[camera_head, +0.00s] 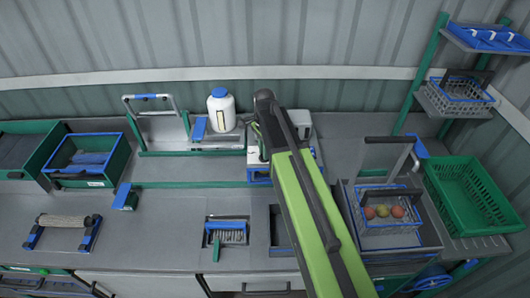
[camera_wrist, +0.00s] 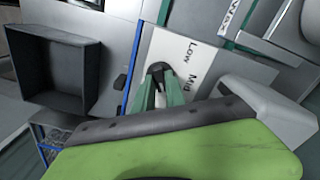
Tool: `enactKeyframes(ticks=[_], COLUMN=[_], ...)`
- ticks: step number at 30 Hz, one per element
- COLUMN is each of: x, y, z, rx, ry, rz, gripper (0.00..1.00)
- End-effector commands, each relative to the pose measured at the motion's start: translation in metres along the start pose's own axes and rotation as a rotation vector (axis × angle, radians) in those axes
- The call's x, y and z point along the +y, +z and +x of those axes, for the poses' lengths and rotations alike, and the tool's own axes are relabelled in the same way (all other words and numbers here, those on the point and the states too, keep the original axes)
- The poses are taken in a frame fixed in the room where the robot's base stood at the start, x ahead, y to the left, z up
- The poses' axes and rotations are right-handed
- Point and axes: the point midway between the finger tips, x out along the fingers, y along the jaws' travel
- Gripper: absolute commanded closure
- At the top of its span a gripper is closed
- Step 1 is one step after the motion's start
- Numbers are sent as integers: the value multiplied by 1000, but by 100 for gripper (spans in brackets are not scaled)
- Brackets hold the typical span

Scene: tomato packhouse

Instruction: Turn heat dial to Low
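In the wrist view the heat dial (camera_wrist: 158,69) is a dark knob on a white panel (camera_wrist: 165,45) with a blue edge. The words "Low" and "Mid" are printed beside it, with Low nearer the panel's top in the picture. My gripper (camera_wrist: 160,88) has two green fingers at the dial, one on each side of a dark gap. The fingers cover part of the knob, so its pointing direction is unclear. I cannot tell whether they press on it. In the head view my arm hides the dial and most of the gripper; a white appliance (camera_head: 301,118) shows behind the arm.
A white jar (camera_head: 221,112) with a blue lid stands left of my arm on the bench. A wire basket (camera_head: 372,226) with several tomatoes is at right, beside a green crate (camera_head: 470,192). A dark open bin (camera_wrist: 90,68) lies left of the panel in the wrist view.

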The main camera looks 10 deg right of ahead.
Motion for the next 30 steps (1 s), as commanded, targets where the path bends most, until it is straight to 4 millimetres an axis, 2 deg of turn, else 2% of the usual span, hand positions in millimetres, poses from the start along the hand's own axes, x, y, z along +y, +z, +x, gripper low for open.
enactKeyframes(ticks=[1,3,17,23,30], x=[0,0,1,1,1], y=[0,0,0,0,1], z=[0,0,0,0,0], rx=[0,0,1,0,0], ry=[0,0,2,2,3], rz=[0,0,-31,-131,-337], gripper=[92,100,100,100,100])
